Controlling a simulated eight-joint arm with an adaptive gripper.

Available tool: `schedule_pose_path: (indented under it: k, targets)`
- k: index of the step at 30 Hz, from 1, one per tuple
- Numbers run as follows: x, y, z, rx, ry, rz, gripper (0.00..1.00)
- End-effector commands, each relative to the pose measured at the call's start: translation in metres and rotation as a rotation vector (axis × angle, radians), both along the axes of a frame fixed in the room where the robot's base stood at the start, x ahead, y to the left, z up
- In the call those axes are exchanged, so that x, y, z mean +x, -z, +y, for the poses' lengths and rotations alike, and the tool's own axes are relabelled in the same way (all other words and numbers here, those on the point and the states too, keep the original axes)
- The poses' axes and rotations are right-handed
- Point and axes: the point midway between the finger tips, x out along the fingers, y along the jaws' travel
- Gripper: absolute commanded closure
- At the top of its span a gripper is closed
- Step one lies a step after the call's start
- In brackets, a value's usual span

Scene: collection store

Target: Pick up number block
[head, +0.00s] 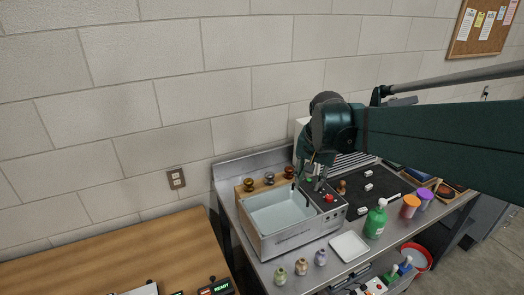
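Several small white blocks lie on a black mat (384,205) at the right of the metal bench. One is at the back (368,173), one is a little in front of it (367,187), and one is near the mat's front (362,211). Any numbers on them are too small to read, so I cannot tell which is the number block. My gripper (300,197) points down over the right part of a pale basin (258,238), left of the mat. Its dark fingers look apart, with nothing visible between them.
A green pump bottle (376,220), orange jar (410,206) and purple jar (424,198) stand at the right. A white tray (349,247) and small bottles (301,266) are in front. The wooden table (150,255) is mostly clear.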

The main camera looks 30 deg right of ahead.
Motion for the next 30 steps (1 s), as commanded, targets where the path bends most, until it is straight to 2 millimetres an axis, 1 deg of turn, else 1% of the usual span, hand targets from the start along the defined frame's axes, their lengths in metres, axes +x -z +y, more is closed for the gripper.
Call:
schedule_pose_path:
  k: [1,8,14,22,30]
  targets:
    - [0.003,-0.003,-0.012,0.008,0.031,0.008,0.72]
    - [0.011,0.001,-0.061,0.05,0.173,0.047,0.72]
    - [0.013,0.007,-0.104,0.085,0.298,0.08,0.72]
    - [0.009,0.02,-0.165,0.132,0.468,0.123,0.72]
    - [-0.002,0.037,-0.223,0.177,0.634,0.165,0.72]
